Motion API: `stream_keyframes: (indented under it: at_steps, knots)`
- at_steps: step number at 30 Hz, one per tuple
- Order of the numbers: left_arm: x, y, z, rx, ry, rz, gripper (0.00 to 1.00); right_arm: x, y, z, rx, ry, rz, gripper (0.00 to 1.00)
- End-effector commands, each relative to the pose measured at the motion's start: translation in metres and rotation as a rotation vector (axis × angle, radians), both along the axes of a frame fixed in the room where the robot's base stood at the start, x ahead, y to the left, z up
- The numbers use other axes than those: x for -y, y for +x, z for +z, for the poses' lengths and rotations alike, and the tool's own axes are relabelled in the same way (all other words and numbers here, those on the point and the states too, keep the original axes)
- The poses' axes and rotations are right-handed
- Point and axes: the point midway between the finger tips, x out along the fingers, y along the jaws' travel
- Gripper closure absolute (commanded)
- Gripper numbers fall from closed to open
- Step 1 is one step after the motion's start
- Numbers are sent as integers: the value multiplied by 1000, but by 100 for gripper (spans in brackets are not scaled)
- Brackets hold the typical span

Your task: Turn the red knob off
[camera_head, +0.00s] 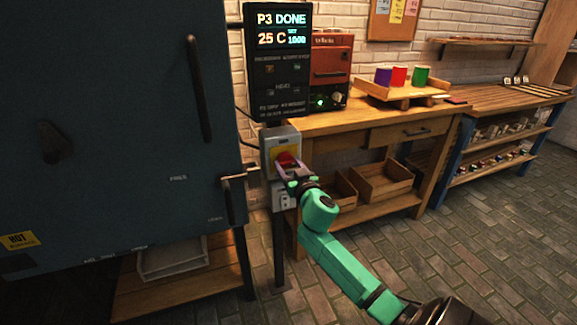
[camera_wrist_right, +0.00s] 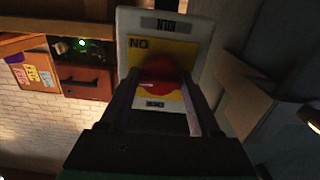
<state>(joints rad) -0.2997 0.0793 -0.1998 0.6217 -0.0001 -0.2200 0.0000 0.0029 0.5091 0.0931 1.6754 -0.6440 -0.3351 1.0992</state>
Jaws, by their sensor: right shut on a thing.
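The red knob (camera_head: 286,160) sits on a yellow plate of a grey switch box (camera_head: 268,140), which is mounted on a post beside the large dark kiln door. My right gripper (camera_head: 289,172) is at the knob, its fingers shut on it from either side. In the right wrist view the red knob (camera_wrist_right: 160,88) lies between the two fingers of my right gripper (camera_wrist_right: 157,108). The plate shows "NO" and another label, seen upside down or turned; I cannot tell the knob's exact setting. My left gripper is not in view.
The dark kiln door (camera_head: 120,120) with its handle fills the left. A display (camera_head: 279,40) reading "P3 DONE" and "25 C" stands above the box. A wooden table (camera_head: 375,118) with a tray of coloured cups is behind. The brick floor at right is clear.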

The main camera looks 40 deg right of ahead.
Motion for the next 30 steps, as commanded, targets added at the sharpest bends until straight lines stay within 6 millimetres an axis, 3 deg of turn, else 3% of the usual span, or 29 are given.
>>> stream_keyframes:
  at_steps: [11,30]
  knots:
    - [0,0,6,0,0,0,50,0,0,0,-77,-218,0,92]
    - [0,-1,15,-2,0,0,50,2,-1,1,-277,-791,0,92]
